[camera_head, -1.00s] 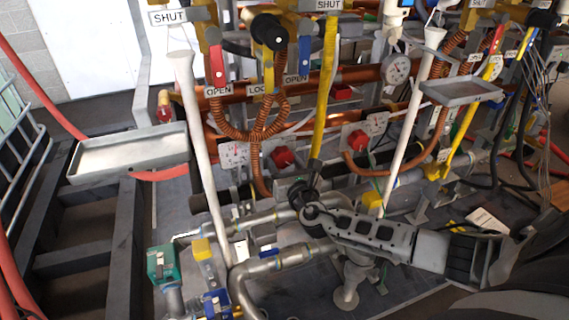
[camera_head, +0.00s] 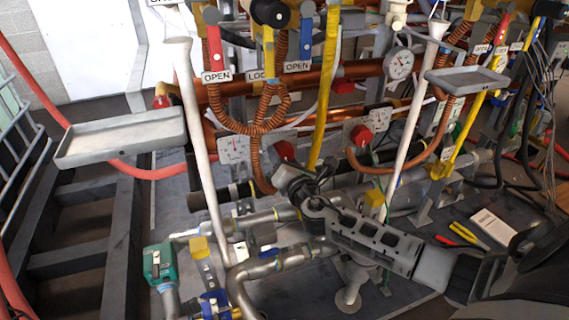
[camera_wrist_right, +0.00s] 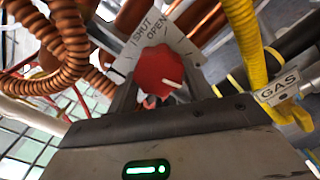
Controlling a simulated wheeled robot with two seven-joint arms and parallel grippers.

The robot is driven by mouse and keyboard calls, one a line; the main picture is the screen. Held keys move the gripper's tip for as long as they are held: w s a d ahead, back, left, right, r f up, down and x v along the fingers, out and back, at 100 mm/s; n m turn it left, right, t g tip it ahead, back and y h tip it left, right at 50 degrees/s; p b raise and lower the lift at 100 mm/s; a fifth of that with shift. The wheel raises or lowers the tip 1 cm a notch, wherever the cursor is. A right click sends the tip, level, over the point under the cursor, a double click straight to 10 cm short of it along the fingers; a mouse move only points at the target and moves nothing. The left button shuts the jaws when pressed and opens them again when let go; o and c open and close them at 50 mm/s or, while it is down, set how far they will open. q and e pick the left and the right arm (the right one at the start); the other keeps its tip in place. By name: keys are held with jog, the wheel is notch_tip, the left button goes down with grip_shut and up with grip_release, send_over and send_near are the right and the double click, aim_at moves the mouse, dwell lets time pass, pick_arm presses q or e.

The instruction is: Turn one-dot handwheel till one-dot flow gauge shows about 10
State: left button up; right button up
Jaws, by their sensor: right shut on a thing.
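A red handwheel (camera_head: 284,151) sits on a panel at the middle of the head view. In the right wrist view this red handwheel (camera_wrist_right: 158,72) has a white mark, beside a plate (camera_wrist_right: 150,32) reading SHUT and OPEN. My right gripper (camera_head: 290,176) is at it from below and shut on it. A white gauge panel (camera_head: 233,150) stands just left of it; its reading is too small to tell. A second red handwheel (camera_head: 361,135) and gauge panel (camera_head: 378,118) stand further right. I cannot make out the dots on either. My left gripper is not in view.
Orange coiled hoses (camera_head: 257,128) hang close above the handwheel. Metal pipes (camera_head: 270,265) run below. Grey trays (camera_head: 120,138) stick out at left and right. Pliers (camera_head: 463,233) lie on the floor.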

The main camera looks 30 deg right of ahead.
pick_arm(q)
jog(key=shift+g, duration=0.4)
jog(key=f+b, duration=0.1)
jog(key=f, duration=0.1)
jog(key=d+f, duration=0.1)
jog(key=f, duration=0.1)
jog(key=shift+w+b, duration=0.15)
jog(key=shift+b, duration=0.25)
pick_arm(e)
jog(key=m, duration=0.5)
jog(key=shift+a, duration=0.1)
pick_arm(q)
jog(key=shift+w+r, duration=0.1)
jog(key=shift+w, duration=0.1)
pick_arm(e)
jog(key=shift+r+m, duration=0.1)
jog(key=shift+m, duration=0.3)
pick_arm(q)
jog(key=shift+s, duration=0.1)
pick_arm(e)
jog(key=o, duration=0.7)
